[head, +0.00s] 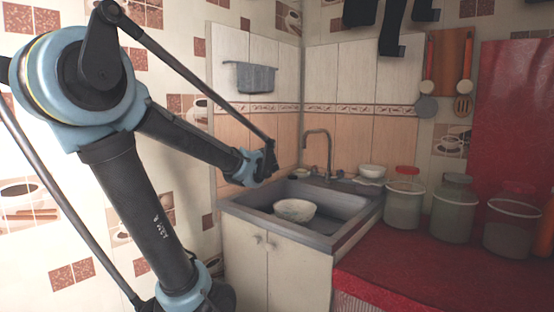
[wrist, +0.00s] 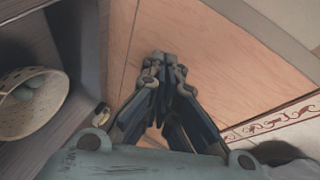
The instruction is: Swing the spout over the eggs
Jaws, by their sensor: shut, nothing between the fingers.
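The grey gooseneck spout (head: 329,150) rises from the back rim of the sink in the head view, its curved end toward the left. A pale bowl (head: 295,210) sits in the sink basin. In the wrist view the bowl (wrist: 50,112) is at the left edge, partly cut off, with greenish eggs (wrist: 24,91) inside; the eggs cannot be made out in the head view. My gripper (head: 270,158) is at the left of the sink, above its rim and apart from the spout. In the wrist view its fingertips (wrist: 165,60) meet, with nothing between them, before the tiled wall.
The grey sink (head: 345,240) stands in a corner. A white bowl (head: 372,170) and several lidded jars (head: 403,205) stand to the right of the spout. A grey towel (head: 250,78) hangs on the wall above my gripper. The red counter's front (head: 390,270) is clear.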

